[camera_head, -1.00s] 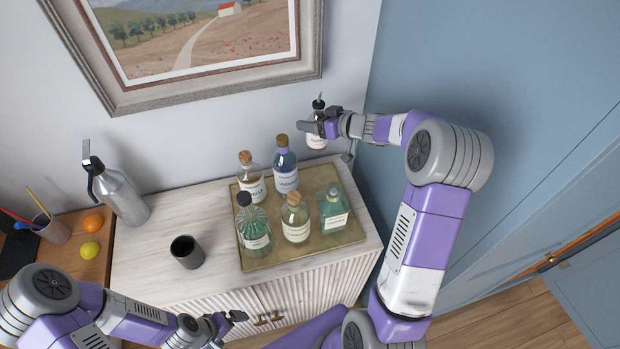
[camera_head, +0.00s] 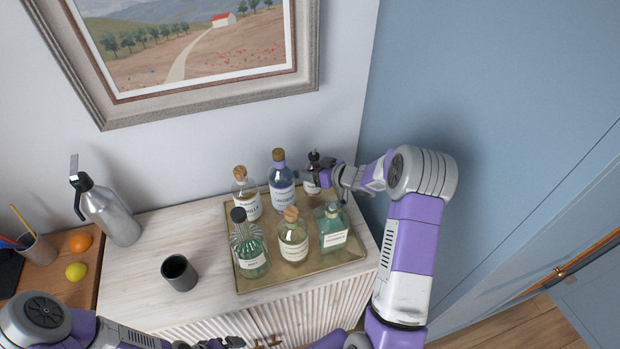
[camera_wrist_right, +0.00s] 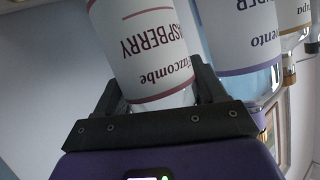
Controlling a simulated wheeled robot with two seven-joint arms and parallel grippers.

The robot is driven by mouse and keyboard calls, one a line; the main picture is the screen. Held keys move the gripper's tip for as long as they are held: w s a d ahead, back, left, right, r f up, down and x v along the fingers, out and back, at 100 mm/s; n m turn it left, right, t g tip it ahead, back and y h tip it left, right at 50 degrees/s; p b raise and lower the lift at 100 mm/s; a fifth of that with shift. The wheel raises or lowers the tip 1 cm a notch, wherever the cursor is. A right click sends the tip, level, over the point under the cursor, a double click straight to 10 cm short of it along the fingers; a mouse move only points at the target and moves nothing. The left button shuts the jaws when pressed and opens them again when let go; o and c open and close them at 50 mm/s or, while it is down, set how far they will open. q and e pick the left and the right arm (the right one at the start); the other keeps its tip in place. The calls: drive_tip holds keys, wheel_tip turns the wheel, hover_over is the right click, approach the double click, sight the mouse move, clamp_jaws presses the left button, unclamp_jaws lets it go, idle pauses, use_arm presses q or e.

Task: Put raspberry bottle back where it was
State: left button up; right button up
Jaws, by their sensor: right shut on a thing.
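The raspberry bottle (camera_head: 311,181) is at the back right corner of the tray (camera_head: 263,284), beside the lavender-labelled bottle (camera_head: 283,194). In the right wrist view the raspberry bottle (camera_wrist_right: 150,50) shows its label upside down between the two fingers. My right gripper (camera_head: 322,180) is shut on it. The bottle looks upright; I cannot tell whether its base touches the tray. My left gripper (camera_head: 236,343) is low at the bottom edge, away from the bottles, and its jaws are too cut off to judge.
Other bottles on the tray are a vanilla one (camera_head: 246,204), a ribbed green one (camera_head: 249,250), a pale green one (camera_head: 293,240) and a teal one (camera_head: 332,232). A dark cup (camera_head: 180,274) and a silver siphon (camera_head: 112,215) stand left. A blue wall is close at right.

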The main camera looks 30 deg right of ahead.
drive_tip(key=shift+f, duration=1.8)
drive_tip(key=shift+f+b, duration=0.1)
drive_tip(key=shift+b, duration=0.2)
drive_tip(key=o, duration=1.2)
drive_tip(key=shift+f, duration=0.15)
drive_tip(key=shift+o, duration=0.2)
drive_tip(key=shift+r, duration=0.3)
drive_tip(key=v, duration=0.7)
drive_tip(key=shift+s+p, duration=0.3)
